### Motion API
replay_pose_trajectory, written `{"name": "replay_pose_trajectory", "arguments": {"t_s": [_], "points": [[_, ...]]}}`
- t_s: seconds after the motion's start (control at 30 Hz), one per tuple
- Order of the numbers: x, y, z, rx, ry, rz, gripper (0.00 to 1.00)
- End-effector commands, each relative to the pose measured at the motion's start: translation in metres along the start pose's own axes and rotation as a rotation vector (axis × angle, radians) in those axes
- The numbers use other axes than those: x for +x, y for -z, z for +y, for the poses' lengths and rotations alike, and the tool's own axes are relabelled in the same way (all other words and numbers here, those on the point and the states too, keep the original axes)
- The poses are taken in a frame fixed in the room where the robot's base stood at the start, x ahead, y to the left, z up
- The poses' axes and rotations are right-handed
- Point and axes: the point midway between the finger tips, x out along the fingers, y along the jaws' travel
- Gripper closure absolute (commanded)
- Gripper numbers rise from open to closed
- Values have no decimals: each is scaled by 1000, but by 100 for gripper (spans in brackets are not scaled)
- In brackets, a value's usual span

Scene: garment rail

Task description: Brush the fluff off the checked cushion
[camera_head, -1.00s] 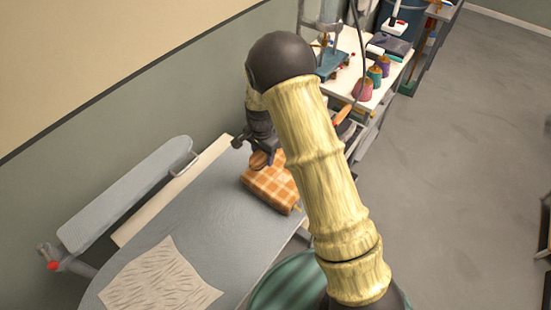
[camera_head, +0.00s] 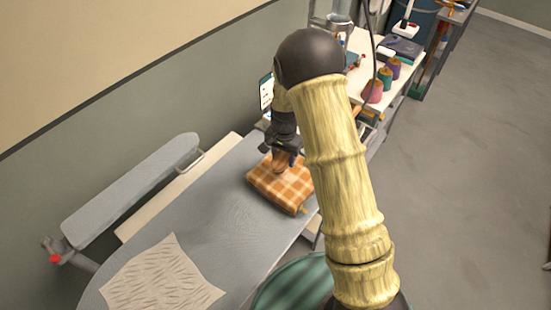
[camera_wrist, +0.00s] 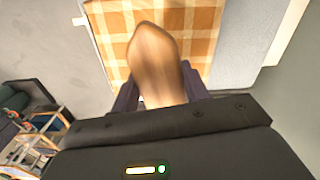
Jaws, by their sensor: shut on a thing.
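The orange and white checked cushion (camera_head: 284,185) lies on the grey ironing board near its far right end. It fills the top of the wrist view (camera_wrist: 198,35). My gripper (camera_head: 284,160) is shut on a brown wooden brush (camera_wrist: 154,52), seen from its back. The brush is over the cushion, and in the head view (camera_head: 279,166) it shows small at the cushion's far part. Its bristles are hidden, so I cannot tell whether they touch the cloth. No fluff can be made out on the cushion.
The ironing board (camera_head: 215,215) carries a creased beige cloth (camera_head: 162,275) at its near end. A narrow sleeve board (camera_head: 135,185) stands along the wall side. A white table (camera_head: 400,75) with thread cones (camera_head: 384,78) is beyond. A green round bin (camera_head: 295,282) is below right.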

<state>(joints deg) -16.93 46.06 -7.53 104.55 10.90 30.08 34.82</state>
Motion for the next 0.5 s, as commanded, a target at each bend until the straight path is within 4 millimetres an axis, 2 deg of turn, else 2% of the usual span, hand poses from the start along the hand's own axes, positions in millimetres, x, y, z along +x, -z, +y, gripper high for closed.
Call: {"name": "replay_pose_trajectory", "arguments": {"t_s": [0.03,0.3,0.5], "points": [[11,6,12,-48,0,-1,76],[38,25,70,-383,0,1,76],[48,29,96,-544,0,0,76]]}}
